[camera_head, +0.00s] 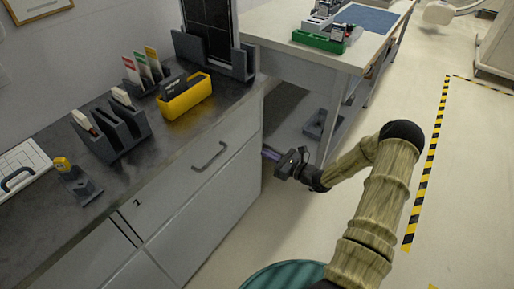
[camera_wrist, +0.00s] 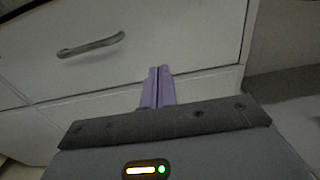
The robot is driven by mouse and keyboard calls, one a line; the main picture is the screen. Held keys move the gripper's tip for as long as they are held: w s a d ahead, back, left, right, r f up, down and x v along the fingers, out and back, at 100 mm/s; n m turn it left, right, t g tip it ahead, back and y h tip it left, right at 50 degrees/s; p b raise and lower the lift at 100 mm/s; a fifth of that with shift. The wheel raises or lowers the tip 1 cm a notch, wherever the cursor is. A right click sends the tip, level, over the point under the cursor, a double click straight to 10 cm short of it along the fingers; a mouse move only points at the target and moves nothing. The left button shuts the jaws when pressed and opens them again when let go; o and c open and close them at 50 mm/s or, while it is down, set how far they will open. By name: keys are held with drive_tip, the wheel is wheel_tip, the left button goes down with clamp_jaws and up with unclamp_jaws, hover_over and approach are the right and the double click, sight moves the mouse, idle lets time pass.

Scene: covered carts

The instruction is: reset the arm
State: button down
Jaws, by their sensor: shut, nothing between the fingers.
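My arm reaches out from the bottom right in the head view, bent at the elbow. My gripper (camera_head: 268,154) is beside the right edge of the grey drawer cabinet (camera_head: 205,206), below its counter top. In the wrist view my gripper (camera_wrist: 159,72) has its two purple fingers together, shut with nothing between them. The fingers point toward the cabinet's drawer fronts (camera_wrist: 200,35). I cannot tell the exact gap between fingertips and cabinet.
A drawer handle (camera_head: 209,156) sticks out of the cabinet; it also shows in the wrist view (camera_wrist: 91,45). The dark counter (camera_head: 120,180) bears holders and a yellow bin (camera_head: 185,97). A white table (camera_head: 285,25) stands behind. Floor with striped tape (camera_head: 428,165) is clear at right.

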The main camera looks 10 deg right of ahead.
drive_tip(key=shift+s+d, duration=0.35)
drive_tip(key=shift+d, duration=0.05)
drive_tip(key=shift+w+a, duration=0.1)
drive_tip(key=s+a+r+n+g, duration=0.3)
drive_tip(key=s+a+n+g, duration=0.6)
drive_tip(key=s+n+g, duration=0.15)
drive_tip(key=s+d+r+n+g+h, duration=0.2)
drive_tip(key=s+r+n+g+h, duration=0.2)
drive_tip(key=s+n+h, duration=0.5)
drive_tip(key=s+d+r+n+t+h+p, duration=0.1)
drive_tip(key=r+n+p, duration=0.3)
drive_tip(key=r+p, duration=0.6)
drive_tip(key=s+d+r+n+t+h+p, duration=0.2)
drive_tip(key=r+p, duration=0.9)
drive_tip(key=r, duration=0.8)
drive_tip(key=shift+s+d+r+n+t, duration=0.15)
drive_tip(key=shift+s+d+n+t, duration=0.35)
drive_tip(key=shift+s+n, duration=0.4)
